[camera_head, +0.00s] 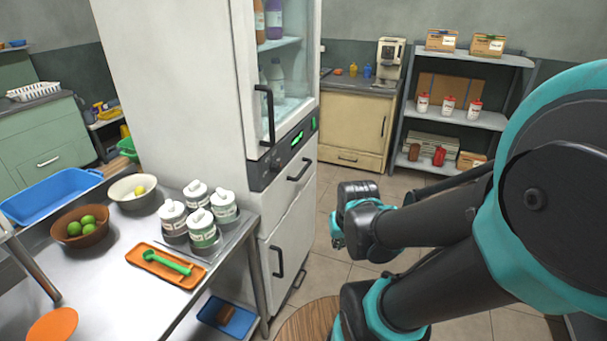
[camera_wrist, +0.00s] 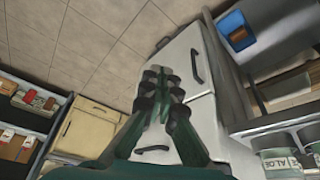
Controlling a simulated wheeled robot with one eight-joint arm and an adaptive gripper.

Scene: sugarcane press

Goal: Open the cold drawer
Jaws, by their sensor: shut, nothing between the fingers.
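A tall white refrigerator (camera_head: 190,80) stands left of centre in the head view. Below its control panel is a white drawer front (camera_head: 288,200) with a dark handle (camera_head: 300,169). The front looks closed. A lower dark handle (camera_head: 278,262) sits on the panel beneath. In the wrist view the white front (camera_wrist: 200,110) lies behind and beside the fingers, with dark handles visible on it. My gripper (camera_head: 338,232) is right of the refrigerator front, apart from the handles. Its fingers (camera_wrist: 163,75) are shut and empty.
A metal table (camera_head: 110,270) with bowls, jars and an orange tray (camera_head: 166,265) stands at left. A beige cabinet (camera_head: 355,125) and a grey shelf unit (camera_head: 460,115) stand at the back. Tiled floor (camera_head: 335,285) is open right of the refrigerator.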

